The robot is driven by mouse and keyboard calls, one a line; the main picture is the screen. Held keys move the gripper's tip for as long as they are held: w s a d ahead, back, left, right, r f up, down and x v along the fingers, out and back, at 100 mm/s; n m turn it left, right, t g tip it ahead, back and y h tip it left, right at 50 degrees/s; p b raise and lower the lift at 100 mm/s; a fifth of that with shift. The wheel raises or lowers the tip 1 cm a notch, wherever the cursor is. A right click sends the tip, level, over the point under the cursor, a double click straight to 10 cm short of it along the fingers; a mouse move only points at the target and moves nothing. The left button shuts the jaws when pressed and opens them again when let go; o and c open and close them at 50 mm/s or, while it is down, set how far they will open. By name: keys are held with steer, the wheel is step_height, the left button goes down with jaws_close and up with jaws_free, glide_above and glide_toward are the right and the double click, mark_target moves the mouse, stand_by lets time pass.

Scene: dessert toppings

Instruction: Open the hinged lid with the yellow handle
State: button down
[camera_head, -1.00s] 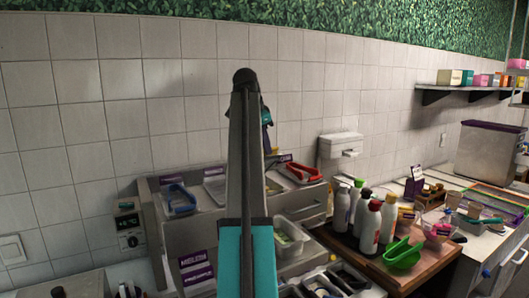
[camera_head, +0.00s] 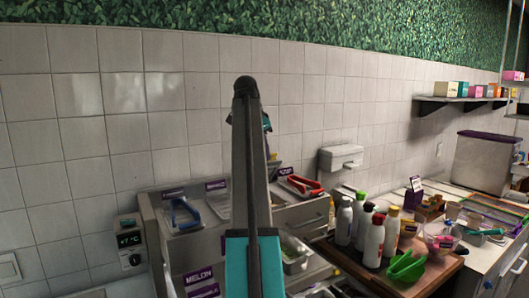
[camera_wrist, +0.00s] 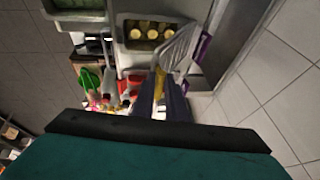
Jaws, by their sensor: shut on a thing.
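My gripper (camera_wrist: 166,92) is shut on the yellow handle (camera_wrist: 159,84) in the wrist view. In the head view my arm hides the fingers and most of the lid.
In the head view a blue handle (camera_head: 183,212) lies left of my arm and a red handle (camera_head: 305,185) right. Several bottles (camera_head: 374,242) and a green scoop (camera_head: 407,266) stand on a wooden board. The tiled wall (camera_head: 130,75) is close behind.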

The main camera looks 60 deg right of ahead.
steer(key=shift+s+d+r, duration=0.1)
steer(key=shift+d+r, duration=0.05)
steer(key=shift+r, duration=0.1)
stand_by(0.6)
steer(key=c, duration=1.7)
jaws_free()
steer(key=shift+s, duration=0.15)
steer(key=shift+o, duration=0.2)
steer(key=shift+f, duration=0.1)
steer(key=shift+w+a+r+b, duration=0.25)
steer(key=shift+a+r+b, duration=0.15)
steer(key=shift+r, duration=0.25)
steer(key=p+v, duration=0.4)
steer(key=v, duration=0.8)
steer(key=shift+r+p, duration=0.15)
steer(key=shift+p, duration=0.2)
steer(key=shift+a, duration=0.1)
